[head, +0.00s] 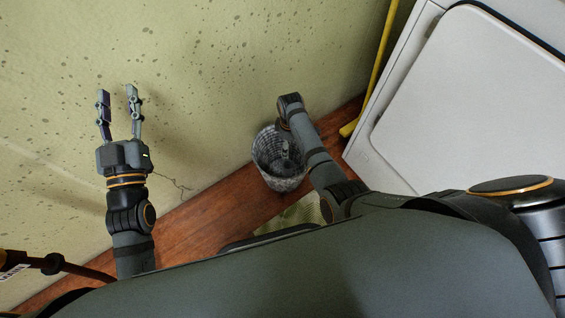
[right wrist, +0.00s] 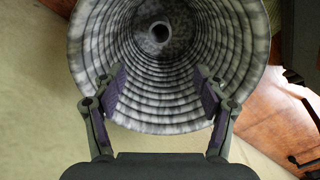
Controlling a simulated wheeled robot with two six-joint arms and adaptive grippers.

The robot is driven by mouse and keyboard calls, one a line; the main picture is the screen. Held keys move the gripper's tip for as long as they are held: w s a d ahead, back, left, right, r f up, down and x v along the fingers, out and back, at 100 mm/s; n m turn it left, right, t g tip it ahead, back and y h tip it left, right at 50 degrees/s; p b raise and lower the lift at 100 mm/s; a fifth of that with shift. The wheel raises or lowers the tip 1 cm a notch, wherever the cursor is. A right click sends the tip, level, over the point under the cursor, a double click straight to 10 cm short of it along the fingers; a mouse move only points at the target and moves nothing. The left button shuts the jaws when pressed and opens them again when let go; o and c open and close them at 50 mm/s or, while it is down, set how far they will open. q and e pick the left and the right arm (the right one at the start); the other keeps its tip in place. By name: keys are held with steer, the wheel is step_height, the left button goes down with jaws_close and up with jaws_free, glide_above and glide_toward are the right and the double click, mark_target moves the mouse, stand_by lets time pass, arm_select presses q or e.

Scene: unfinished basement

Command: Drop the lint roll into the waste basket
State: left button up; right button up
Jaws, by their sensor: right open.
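A small pale ring with a dark hole, which looks like the lint roll (right wrist: 160,33) seen end-on, is deep inside the basket. My right gripper (right wrist: 160,82) is open, with nothing between its fingers, at the basket's mouth; the head view shows it only poorly.
A white appliance (head: 480,100) stands at the right. A yellow pole (head: 378,70) leans between it and the wall.

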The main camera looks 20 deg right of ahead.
step_height(320, 180, up, 11)
stand_by(0.8)
